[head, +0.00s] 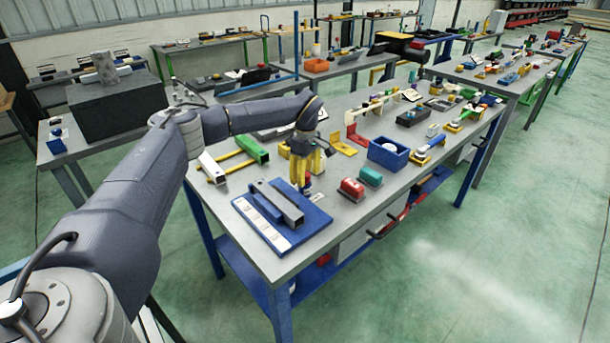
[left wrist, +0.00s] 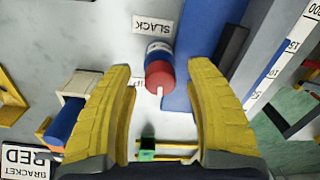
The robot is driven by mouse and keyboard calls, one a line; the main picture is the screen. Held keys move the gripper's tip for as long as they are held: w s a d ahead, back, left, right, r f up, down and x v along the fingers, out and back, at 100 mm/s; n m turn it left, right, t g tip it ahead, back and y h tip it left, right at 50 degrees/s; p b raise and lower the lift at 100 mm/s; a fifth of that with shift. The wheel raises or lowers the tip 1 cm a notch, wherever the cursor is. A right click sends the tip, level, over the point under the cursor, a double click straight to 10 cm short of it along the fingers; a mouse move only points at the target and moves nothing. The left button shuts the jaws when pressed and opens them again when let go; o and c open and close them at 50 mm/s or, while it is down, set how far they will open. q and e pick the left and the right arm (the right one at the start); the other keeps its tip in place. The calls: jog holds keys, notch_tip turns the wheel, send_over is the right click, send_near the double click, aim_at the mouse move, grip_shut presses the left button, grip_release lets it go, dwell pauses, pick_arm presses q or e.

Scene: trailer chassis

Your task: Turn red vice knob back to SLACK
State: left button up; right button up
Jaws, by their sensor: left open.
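The red vice knob (left wrist: 159,76) sits on a blue and white base (left wrist: 159,49) in the left wrist view. A white mark on the knob is on the side away from the SLACK label (left wrist: 153,25). Another label (left wrist: 138,82), mostly hidden, lies beside the knob. My left gripper (left wrist: 163,70) is open, its yellow fingers on either side of the knob with visible gaps in the picture. In the head view my left gripper (head: 303,178) points down at the bench beside the blue board (head: 300,236), largely hiding the knob. My right gripper is not in view.
A grey metal channel (head: 276,203) lies on the blue board. A blue bin (head: 388,154) and yellow brackets are farther back. A RED BRACKET label (left wrist: 25,160) shows at lower left in the wrist view.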

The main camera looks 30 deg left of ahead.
pick_arm(q)
jog(key=shift+c, duration=0.3)
grip_shut()
